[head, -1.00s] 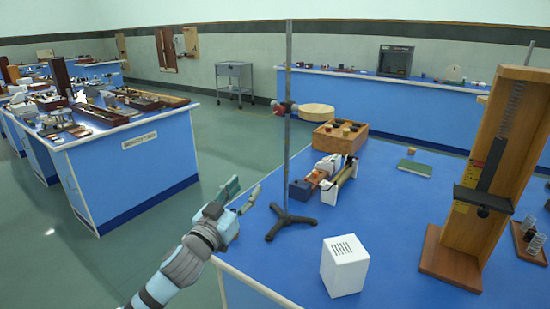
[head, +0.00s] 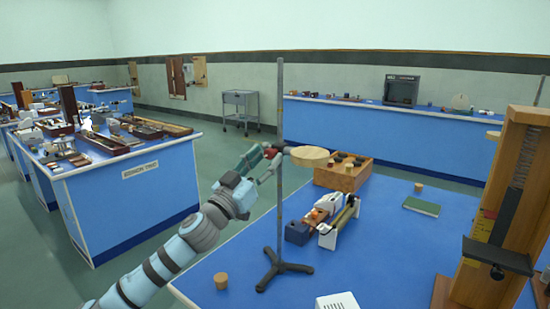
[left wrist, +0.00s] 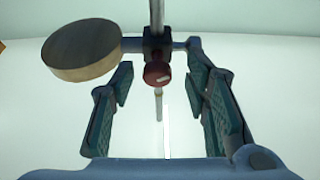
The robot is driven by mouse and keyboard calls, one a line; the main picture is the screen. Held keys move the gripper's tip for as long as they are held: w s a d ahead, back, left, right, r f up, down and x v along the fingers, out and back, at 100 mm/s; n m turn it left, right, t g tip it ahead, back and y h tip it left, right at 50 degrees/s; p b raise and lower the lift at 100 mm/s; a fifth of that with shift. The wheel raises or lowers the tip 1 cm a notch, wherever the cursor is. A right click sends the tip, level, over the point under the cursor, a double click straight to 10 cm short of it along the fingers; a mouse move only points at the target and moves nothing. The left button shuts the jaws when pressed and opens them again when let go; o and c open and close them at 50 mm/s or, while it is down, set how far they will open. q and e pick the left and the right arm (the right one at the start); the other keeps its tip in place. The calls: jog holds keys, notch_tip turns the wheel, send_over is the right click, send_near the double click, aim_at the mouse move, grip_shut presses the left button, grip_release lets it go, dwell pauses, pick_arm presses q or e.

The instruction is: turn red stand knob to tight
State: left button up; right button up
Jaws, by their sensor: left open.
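The red knob (head: 269,152) sits on a dark clamp partway up the thin upright rod of the stand (head: 280,100). The stand's dark tripod foot (head: 283,268) rests on the blue bench. A round wooden disc (head: 310,156) extends right of the rod. My left gripper (head: 264,164) is open and empty at the knob's height, just left of the rod. In the left wrist view the knob (left wrist: 157,73) lies between the two open fingers (left wrist: 165,105), with a gap visible on both sides; how deep it sits between them is hard to tell. My right gripper is not in view.
On the blue bench (head: 370,270) stand a wooden box (head: 345,180), an optical device (head: 330,222), a green book (head: 421,206), a small wooden cylinder (head: 221,281), a white box (head: 338,301) and a tall wooden stand (head: 508,215). Clear bench top surrounds the tripod.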

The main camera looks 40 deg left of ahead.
pick_arm(q)
jog(key=shift+s, duration=0.15)
jog(key=shift+c, duration=1)
jog(key=shift+d, duration=0.1)
grip_shut()
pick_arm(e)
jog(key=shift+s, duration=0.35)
